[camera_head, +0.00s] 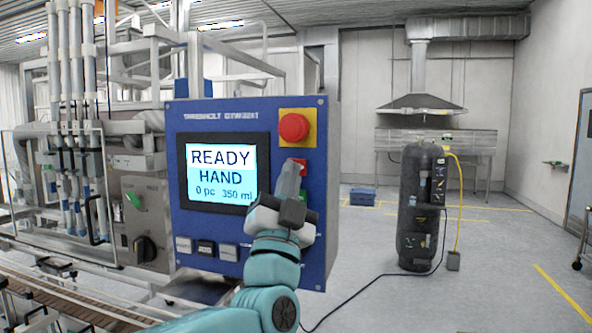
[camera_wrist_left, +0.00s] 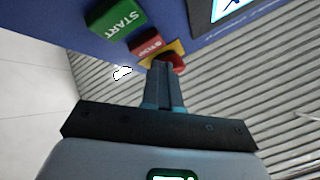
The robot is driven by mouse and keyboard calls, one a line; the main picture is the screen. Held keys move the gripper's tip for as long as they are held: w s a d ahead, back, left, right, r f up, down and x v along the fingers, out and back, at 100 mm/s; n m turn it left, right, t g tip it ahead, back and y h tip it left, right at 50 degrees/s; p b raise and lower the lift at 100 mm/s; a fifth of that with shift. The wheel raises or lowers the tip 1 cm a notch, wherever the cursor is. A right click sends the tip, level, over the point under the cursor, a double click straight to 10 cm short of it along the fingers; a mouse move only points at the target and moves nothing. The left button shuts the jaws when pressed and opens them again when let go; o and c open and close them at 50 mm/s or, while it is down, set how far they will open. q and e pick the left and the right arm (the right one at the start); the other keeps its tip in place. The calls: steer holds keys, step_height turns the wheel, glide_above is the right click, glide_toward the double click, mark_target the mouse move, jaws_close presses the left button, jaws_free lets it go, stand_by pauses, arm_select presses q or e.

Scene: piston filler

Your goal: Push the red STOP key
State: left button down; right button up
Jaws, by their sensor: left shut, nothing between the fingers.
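The red STOP key (camera_head: 301,164) is on the blue control panel (camera_head: 240,115), below the red mushroom button (camera_head: 294,127) on its yellow plate. My left gripper (camera_head: 290,172) is shut and empty. It is in front of the panel at the STOP key and hides part of it. In the left wrist view the STOP key (camera_wrist_left: 145,42) sits between the green START key (camera_wrist_left: 117,21) and the mushroom button (camera_wrist_left: 170,62). My gripper tips (camera_wrist_left: 162,70) appear just beside the STOP key there. I cannot tell whether they touch the panel. My right gripper is not in view.
The screen (camera_head: 222,175) reads READY HAND, 0 pc 350 ml. Small keys (camera_head: 206,248) line the panel's lower edge. Pipes and a machine cabinet (camera_head: 147,222) stand at left. A dark tank (camera_head: 421,208) stands at right on open floor.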

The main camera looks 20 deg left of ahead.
arm_select(q)
steer(key=s+b, duration=0.3)
steer(key=s, duration=0.2)
steer(key=shift+b, duration=0.4)
steer(key=shift+s, duration=0.1)
stand_by(0.4)
